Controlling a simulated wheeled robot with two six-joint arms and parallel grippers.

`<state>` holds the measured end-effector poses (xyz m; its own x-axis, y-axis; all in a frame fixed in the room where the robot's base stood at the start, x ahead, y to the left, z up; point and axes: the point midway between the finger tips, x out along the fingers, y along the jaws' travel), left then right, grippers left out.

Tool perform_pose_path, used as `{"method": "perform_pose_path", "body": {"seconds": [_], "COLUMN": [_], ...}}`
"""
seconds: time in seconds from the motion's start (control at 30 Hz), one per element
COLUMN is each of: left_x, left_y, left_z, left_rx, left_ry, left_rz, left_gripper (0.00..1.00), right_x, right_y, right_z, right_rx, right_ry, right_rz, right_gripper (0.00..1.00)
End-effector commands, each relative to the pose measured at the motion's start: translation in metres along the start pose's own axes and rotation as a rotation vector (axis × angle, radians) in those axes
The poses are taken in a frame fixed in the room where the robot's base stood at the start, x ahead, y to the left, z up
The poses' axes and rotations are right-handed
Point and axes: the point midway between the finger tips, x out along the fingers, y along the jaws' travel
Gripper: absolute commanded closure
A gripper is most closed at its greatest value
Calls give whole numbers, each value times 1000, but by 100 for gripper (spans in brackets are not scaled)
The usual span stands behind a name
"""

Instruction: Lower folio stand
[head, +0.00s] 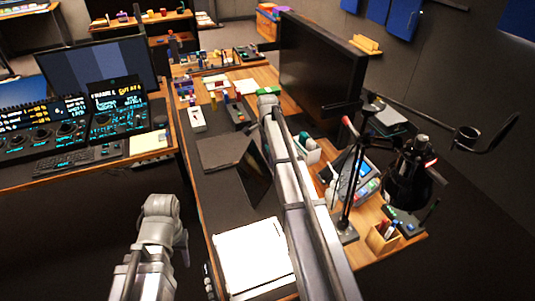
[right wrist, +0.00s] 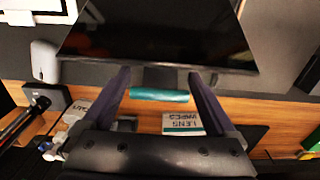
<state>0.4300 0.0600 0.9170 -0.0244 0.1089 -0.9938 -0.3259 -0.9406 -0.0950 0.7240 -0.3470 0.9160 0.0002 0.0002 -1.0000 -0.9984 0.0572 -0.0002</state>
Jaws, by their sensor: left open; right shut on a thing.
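A dark folio lies on the black desk mat in the head view. Its flat grey part (head: 220,153) is down, and a dark panel (head: 256,176) stands tilted beside it, partly hidden by my right arm. My right gripper (head: 268,92) is at the far end of that arm, near the monitor. In the right wrist view its two fingers (right wrist: 160,92) are on either side of a teal bar (right wrist: 160,95), shut on it. My left gripper (head: 165,208) is open and empty, low at the left, apart from the folio.
A large monitor (head: 320,75) stands just beyond my right gripper. A white paper stack (head: 252,258) lies at the near end of the desk. A keyboard desk (head: 70,160) is at left.

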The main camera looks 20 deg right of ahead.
Motion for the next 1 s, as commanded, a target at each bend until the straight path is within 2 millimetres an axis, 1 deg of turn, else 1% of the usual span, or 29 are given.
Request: {"method": "perform_pose_path", "body": {"seconds": [0.03, 0.07, 0.53, 0.8, 1.0], "left_x": [0, 0, 0, 2, 7], "left_y": [0, 0, 0, 0, 1], "left_z": [0, 0, 0, 0, 0], "left_rx": [0, 0, 0, 0, 0], "left_ry": [0, 0, 0, 0, 0], "left_rz": [0, 0, 0, 0, 0], "left_gripper": [48, 48, 48, 48, 48], "right_x": [0, 0, 0, 2, 7], "right_y": [0, 0, 0, 0, 0], "right_z": [0, 0, 0, -1, -9], "right_rx": [0, 0, 0, 0, 1], "right_ry": [0, 0, 0, 0, 2], "right_rz": [0, 0, 0, 0, 1], "right_gripper": [44, 47, 100, 100, 100]}}
